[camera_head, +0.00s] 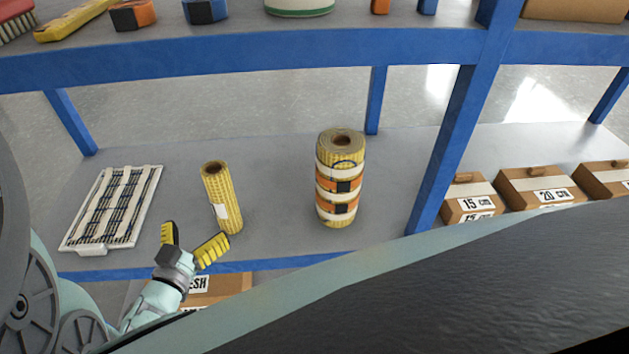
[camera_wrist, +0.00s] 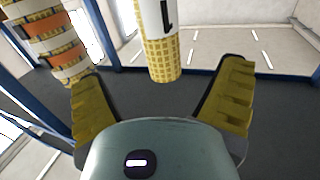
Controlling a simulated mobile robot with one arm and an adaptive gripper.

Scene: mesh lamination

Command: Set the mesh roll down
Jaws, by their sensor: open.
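A slim yellow mesh roll (camera_head: 219,190) with a white label stands upright on the grey shelf in the head view. In the wrist view the lower part of this roll (camera_wrist: 161,58) shows beyond the gap between my fingers. A thicker yellow mesh roll (camera_head: 340,171) with orange and white bands stands to its right; it also shows at the upper left of the wrist view (camera_wrist: 48,35). My gripper (camera_head: 192,236) is open and empty, just in front of the slim roll at the shelf's front edge. The wrist view shows both yellow fingers (camera_wrist: 162,105) spread apart, with nothing between them.
A white tray (camera_head: 72,240) with dark striped strips lies to the left. A blue post (camera_head: 445,150) stands right of the thick roll, with cardboard boxes (camera_head: 538,189) beyond it. The upper blue shelf edge (camera_head: 250,48) runs overhead. Shelf between the rolls is clear.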

